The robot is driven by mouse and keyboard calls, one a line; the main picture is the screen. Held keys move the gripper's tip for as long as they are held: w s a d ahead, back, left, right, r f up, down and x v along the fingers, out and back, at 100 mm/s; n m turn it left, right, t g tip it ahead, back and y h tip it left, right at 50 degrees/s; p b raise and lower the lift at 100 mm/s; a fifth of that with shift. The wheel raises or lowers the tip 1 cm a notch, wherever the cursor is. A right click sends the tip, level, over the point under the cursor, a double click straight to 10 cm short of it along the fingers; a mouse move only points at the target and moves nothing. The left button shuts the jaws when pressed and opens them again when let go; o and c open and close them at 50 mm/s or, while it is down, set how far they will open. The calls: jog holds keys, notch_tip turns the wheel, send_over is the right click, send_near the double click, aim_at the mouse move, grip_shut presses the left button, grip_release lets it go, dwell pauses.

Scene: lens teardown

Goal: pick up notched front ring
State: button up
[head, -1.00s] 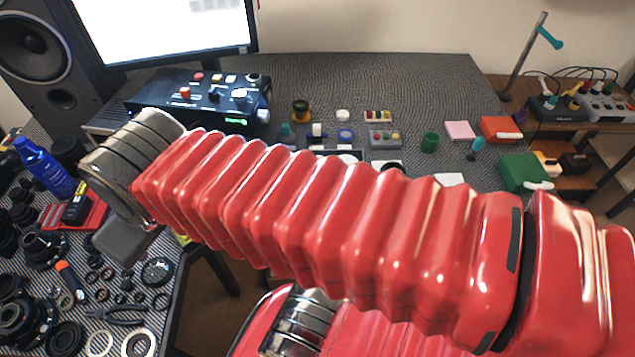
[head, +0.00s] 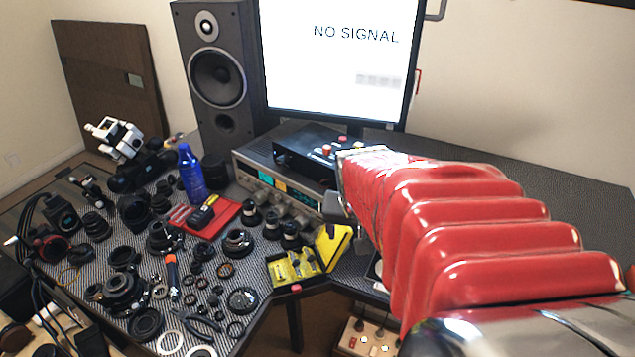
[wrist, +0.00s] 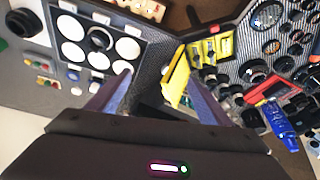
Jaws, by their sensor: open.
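Lens parts and rings crowd the left desk in the head view. I cannot tell which one is the notched front ring. Pale rings (head: 170,342) lie near the front edge, with dark rings (head: 242,299) to their right. In the wrist view, round dark parts (wrist: 270,48) show at upper right. My gripper (wrist: 160,84) is open and empty in the wrist view, its two bluish fingers apart above the desk. In the head view, my red arm reaches in from the right, and its end is near the black control box, well right of the rings.
A yellow open case (head: 300,262) stands at the desk's inner corner. A blue bottle (head: 190,174), red tray (head: 222,213), speaker (head: 215,75) and monitor (head: 335,60) stand behind. In the wrist view, a tray of white discs (wrist: 72,52) lies at left.

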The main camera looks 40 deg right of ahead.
jog(key=s+d+f+m+g, duration=0.1)
jog(key=s+d+f+m, duration=0.2)
jog(key=d, duration=0.4)
jog(key=s+d+f+m+g, duration=0.1)
jog(key=s+d+f+m, duration=0.2)
jog(key=s+d+f, duration=0.2)
jog(key=s+d, duration=0.2)
jog(key=shift+s+d+f, duration=0.3)
jog(key=shift+d, duration=0.05)
jog(key=shift+f, duration=0.1)
jog(key=shift+x, duration=3.95)
jog(key=shift+d+f, duration=0.15)
jog(key=shift+f, duration=0.05)
jog(key=shift+w+x, duration=0.1)
jog(key=shift+x, duration=1.2)
jog(key=shift+w+x, duration=0.15)
jog(key=shift+x, duration=1.2)
jog(key=shift+d+r, duration=0.15)
jog(key=shift+d, duration=0.05)
